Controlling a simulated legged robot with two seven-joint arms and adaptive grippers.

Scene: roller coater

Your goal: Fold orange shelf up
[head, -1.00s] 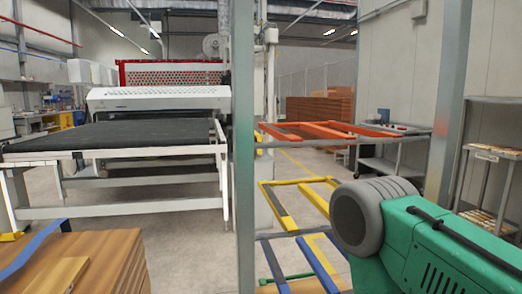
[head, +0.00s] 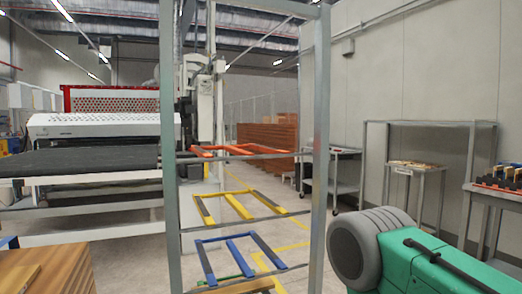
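The orange shelf (head: 262,149) is an open frame of orange bars in the upper part of a grey metal rack. It looks folded down, lying about level between the rack's posts (head: 319,150). The yellow shelf (head: 238,206) and the blue shelf (head: 240,257) lie level below it in the same rack. Neither of my grippers is in view. Only a green and grey part of my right arm shows at the lower right, apart from the shelf in the picture.
Stacked wooden boards (head: 40,270) stand at the lower left. A white machine with a dark conveyor (head: 80,160) is behind at the left. Metal carts (head: 415,170) stand along the right wall. Grey floor is open between rack and carts.

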